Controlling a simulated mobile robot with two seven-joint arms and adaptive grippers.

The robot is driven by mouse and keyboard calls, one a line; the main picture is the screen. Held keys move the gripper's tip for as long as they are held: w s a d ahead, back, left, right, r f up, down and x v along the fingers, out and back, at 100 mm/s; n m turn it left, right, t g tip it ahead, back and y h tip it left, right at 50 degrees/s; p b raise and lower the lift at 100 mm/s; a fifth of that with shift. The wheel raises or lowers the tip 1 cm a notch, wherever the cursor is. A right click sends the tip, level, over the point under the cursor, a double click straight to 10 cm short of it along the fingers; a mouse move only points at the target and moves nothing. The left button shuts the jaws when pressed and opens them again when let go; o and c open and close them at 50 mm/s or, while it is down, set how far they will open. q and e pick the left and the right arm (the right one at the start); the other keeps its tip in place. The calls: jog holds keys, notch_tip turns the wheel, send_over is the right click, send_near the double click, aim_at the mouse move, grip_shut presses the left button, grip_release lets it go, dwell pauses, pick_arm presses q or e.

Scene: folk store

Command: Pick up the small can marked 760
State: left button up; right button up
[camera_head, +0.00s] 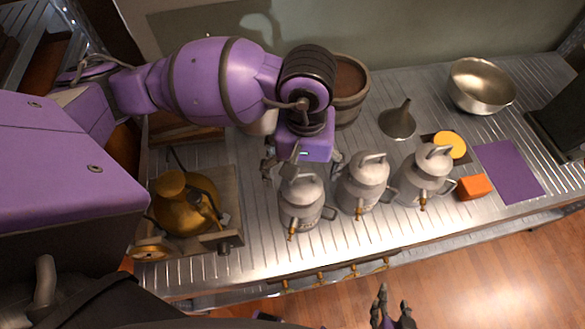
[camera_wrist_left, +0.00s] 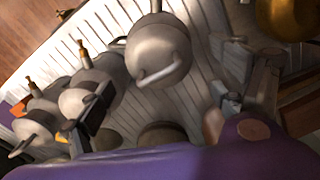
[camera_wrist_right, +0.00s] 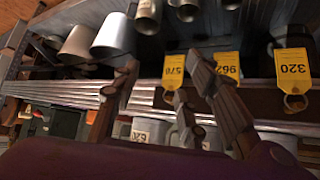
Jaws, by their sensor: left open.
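Three grey lidded cans with small brass taps stand in a row on the metal counter: a left can (camera_head: 302,208), a middle can (camera_head: 360,188) and a right can (camera_head: 422,180). Their markings are too small to read, so I cannot tell which is 760. My left gripper (camera_head: 301,164) is open and empty just above the left can. In the left wrist view a can with a looped handle (camera_wrist_left: 158,52) lies between the spread fingers of my left gripper (camera_wrist_left: 168,92). My right gripper (camera_head: 392,312) is open and empty, low in front of the counter; its spread fingers show in the right wrist view (camera_wrist_right: 160,95).
A brass vessel (camera_head: 182,205) stands on a wooden stand at left. Behind the cans are a bucket (camera_head: 346,106), funnel (camera_head: 398,122) and bowl (camera_head: 480,88). An orange block (camera_head: 474,187) and purple mat (camera_head: 508,170) lie right. Yellow number tags (camera_wrist_right: 292,64) hang along a shelf edge.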

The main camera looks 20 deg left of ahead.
aim_at(305, 182)
pick_arm(q)
jog(key=f, duration=0.2)
jog(key=shift+s+d+f, duration=0.25)
jog(key=shift+s+f, duration=0.05)
jog(key=shift+f, duration=0.1)
notch_tip(305, 182, down, 4)
jog(key=shift+d+r+p, duration=0.1)
jog(key=shift+r+p, duration=0.1)
jog(key=shift+p, duration=0.25)
jog(key=shift+f, duration=0.45)
jog(key=c, duration=1.9)
jog(key=shift+w, duration=0.1)
jog(key=shift+c, duration=1.2)
pick_arm(e)
jog(key=shift+s+d, duration=0.75)
jog(key=shift+s, duration=0.2)
jog(key=shift+f, duration=0.1)
